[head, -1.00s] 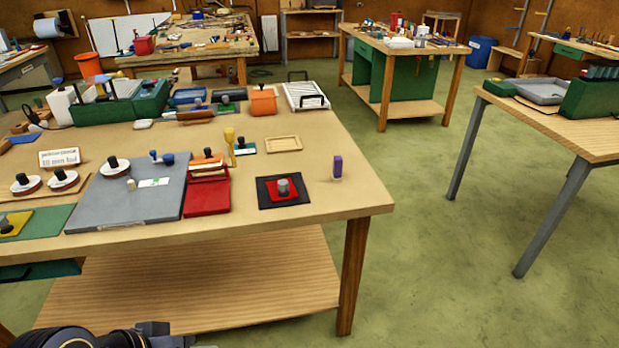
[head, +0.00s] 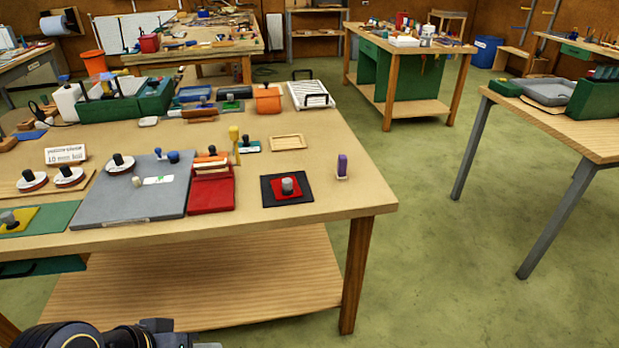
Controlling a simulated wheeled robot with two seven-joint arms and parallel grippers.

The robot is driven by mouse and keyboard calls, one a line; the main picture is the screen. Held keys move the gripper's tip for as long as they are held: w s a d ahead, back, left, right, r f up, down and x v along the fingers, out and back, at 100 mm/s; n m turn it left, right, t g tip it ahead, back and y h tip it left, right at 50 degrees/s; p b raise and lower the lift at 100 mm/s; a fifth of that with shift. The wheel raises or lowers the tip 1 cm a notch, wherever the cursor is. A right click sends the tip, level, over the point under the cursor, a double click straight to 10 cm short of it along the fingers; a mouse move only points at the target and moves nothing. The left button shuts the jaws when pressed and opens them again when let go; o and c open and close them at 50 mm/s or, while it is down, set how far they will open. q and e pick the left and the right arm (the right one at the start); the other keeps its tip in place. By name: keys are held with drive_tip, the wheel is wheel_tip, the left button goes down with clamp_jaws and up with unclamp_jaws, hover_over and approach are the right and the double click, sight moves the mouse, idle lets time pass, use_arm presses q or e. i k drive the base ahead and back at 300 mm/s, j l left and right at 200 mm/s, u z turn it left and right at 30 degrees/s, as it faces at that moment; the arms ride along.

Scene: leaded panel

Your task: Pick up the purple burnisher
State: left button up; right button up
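The purple burnisher (head: 342,166) stands upright on the wooden workbench (head: 330,203), near its right edge. Nothing touches it. It is right of a black mat with a red pad and a grey knob (head: 288,186). Part of my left arm shows at the bottom left of the head view, below the bench top and far from the burnisher. I cannot make out its fingertips. My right gripper is not in view.
A small wooden tray (head: 288,142) lies behind the mat. A red holder (head: 211,190) and a grey board (head: 135,192) lie to the left. An orange box (head: 268,100) and a white rack (head: 310,95) stand farther back. Bare bench top surrounds the burnisher.

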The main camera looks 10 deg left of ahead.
sight(340, 174)
drive_tip(key=i+l+u, duration=0.1)
drive_tip(key=i+l, duration=0.15)
drive_tip(key=i+l+u, duration=0.1)
drive_tip(key=i+l, duration=0.2)
drive_tip(key=i+l+u, duration=0.1)
drive_tip(key=l, duration=0.3)
drive_tip(key=i+l+u, duration=0.15)
drive_tip(key=i+l, duration=0.2)
drive_tip(key=i+l+u, duration=0.1)
drive_tip(key=i+l, duration=0.15)
drive_tip(key=l, duration=0.15)
drive_tip(key=i+l+u, duration=0.1)
drive_tip(key=l, duration=0.25)
drive_tip(key=i+l+u, duration=0.1)
drive_tip(key=i+l, duration=0.15)
drive_tip(key=l, duration=0.2)
